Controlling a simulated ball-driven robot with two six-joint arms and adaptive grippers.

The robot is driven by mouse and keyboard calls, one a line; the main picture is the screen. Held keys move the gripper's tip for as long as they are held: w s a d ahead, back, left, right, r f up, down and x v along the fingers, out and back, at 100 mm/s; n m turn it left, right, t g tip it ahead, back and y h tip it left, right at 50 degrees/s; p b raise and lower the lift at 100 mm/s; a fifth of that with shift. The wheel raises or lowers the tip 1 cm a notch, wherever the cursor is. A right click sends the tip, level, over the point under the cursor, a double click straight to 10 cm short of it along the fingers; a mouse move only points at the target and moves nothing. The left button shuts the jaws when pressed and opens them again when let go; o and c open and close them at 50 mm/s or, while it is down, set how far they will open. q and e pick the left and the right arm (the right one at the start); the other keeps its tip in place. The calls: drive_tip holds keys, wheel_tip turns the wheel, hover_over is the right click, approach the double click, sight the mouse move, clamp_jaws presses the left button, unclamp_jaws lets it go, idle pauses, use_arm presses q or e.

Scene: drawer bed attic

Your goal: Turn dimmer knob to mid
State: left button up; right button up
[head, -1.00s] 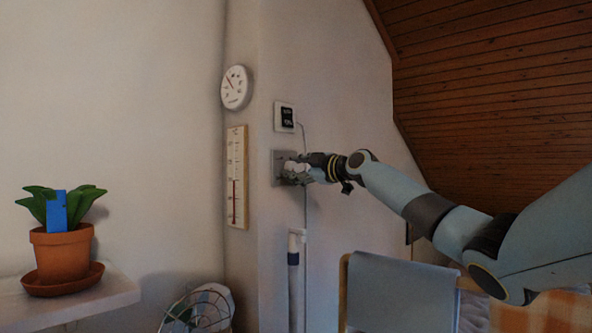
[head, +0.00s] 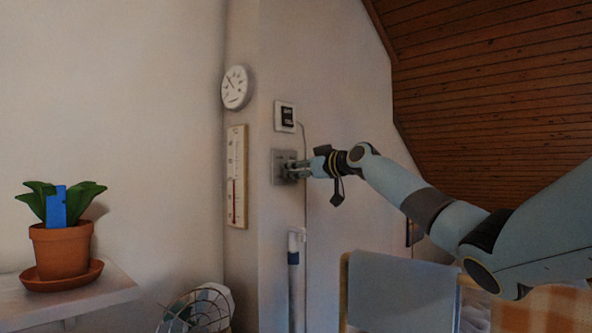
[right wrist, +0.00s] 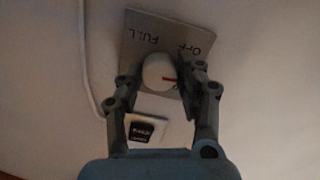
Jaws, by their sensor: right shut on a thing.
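The dimmer plate (head: 279,168) is a grey square on the wall; in the right wrist view the plate (right wrist: 172,27) carries the marks OFF and FULL. The round white dimmer knob (right wrist: 159,72) has a red pointer line, which points to the right in the wrist view. My right gripper (head: 293,169) is at the plate, and in the wrist view its fingers (right wrist: 160,75) stand on both sides of the knob, shut on it. The fingers partly hide the plate's lower marks. My left gripper is not in view.
A small white display box (head: 285,117) hangs just above the plate, with a cable running down. A dial gauge (head: 236,87) and a thermometer board (head: 237,177) hang to the left. A potted plant (head: 61,250) stands on a shelf, with a wire fan (head: 199,309) below.

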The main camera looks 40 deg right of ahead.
drive_tip(key=shift+d+m+y+p, duration=0.1)
drive_tip(key=shift+m+y+p, duration=0.45)
drive_tip(key=shift+m, duration=3.85)
drive_tip(key=shift+a+m+y+p, duration=0.15)
drive_tip(key=shift+m+p, duration=0.85)
drive_tip(key=shift+m, duration=3.4)
drive_tip(key=shift+d+m+y+p, duration=0.15)
drive_tip(key=shift+m+y+p, duration=0.45)
drive_tip(key=shift+m, duration=3.8)
drive_tip(key=shift+f, duration=0.1)
drive_tip(key=o, duration=1.1)
drive_tip(key=shift+d, duration=0.1)
drive_tip(key=shift+o, duration=0.2)
